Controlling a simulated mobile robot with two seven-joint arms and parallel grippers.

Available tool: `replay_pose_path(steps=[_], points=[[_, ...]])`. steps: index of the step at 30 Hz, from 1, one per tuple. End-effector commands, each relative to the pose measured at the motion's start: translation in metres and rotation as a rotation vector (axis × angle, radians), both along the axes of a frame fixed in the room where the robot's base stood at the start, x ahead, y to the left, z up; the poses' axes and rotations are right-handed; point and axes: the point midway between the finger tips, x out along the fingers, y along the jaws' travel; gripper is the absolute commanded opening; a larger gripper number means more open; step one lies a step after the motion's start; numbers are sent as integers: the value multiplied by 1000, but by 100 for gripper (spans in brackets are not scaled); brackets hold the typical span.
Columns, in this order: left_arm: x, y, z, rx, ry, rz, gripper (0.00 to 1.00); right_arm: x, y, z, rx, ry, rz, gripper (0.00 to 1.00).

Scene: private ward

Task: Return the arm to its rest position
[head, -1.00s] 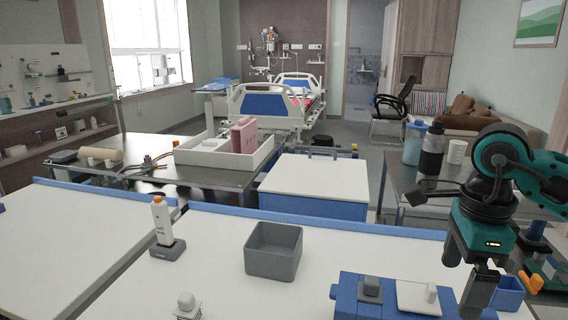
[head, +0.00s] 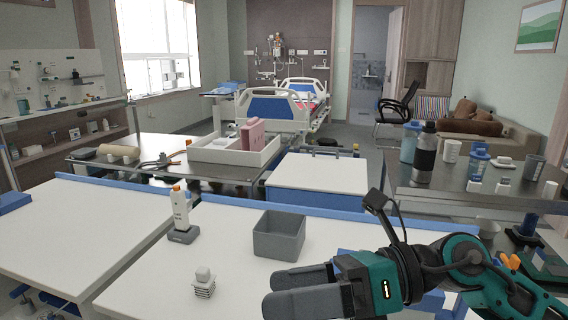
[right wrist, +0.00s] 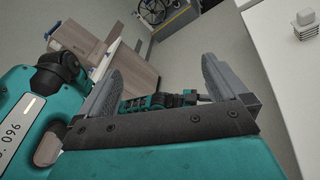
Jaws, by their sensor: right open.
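My right gripper (head: 283,290) reaches in from the right in the head view, low over the near edge of the white table (head: 130,236), its fingers pointing left. The fingers are apart with nothing between them. In the right wrist view the open gripper (right wrist: 168,85) shows the floor and part of my own body between and beyond its fingers. My right arm bends across the lower right of the head view and hides part of the table there. My left gripper is not in view.
A grey open bin (head: 279,236) stands just behind my right gripper. A white bottle in a dark stand (head: 181,214) and a small stacked white item (head: 204,283) stand to its left. A side table (head: 460,180) with cups is at right.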

Motion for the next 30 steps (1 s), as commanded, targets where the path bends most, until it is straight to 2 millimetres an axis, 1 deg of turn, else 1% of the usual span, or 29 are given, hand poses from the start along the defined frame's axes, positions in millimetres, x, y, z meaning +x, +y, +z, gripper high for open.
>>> replay_pose_path(steps=[1,3,5,7,10,11,13,14,15,17,18,20,21,23,24,26,27,29,30], points=[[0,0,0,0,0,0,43,-1,7,14,128,78,-43,100],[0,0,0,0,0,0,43,5,8,35,303,194,-118,100],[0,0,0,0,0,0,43,14,3,50,447,302,-190,100],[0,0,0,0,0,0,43,28,-9,61,607,436,-283,100],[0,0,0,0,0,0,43,51,-34,63,816,642,-434,100],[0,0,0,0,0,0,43,58,-43,60,874,707,-483,100],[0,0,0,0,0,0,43,73,-66,47,1002,862,-601,100],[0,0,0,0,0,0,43,78,-77,39,1053,927,-656,100],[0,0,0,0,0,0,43,84,-91,26,1117,1018,-731,100],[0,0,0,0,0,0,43,90,-111,1,1206,1158,-848,100],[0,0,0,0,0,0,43,92,-124,-19,1258,1251,-931,100],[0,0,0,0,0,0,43,89,-143,-51,1329,1392,-1060,100],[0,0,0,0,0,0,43,84,-154,-73,1368,1486,-1150,100],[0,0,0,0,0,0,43,71,-168,-109,1417,1627,-1289,100],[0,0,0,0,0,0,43,59,-176,-132,1440,1719,-1384,100],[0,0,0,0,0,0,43,39,-185,-163,1462,1842,-1517,100],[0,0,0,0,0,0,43,26,-190,-180,1469,1914,-1600,100],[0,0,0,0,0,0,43,5,-194,-202,1471,2006,-1708,100],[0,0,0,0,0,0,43,-8,-196,-214,1467,2059,-1775,100]])
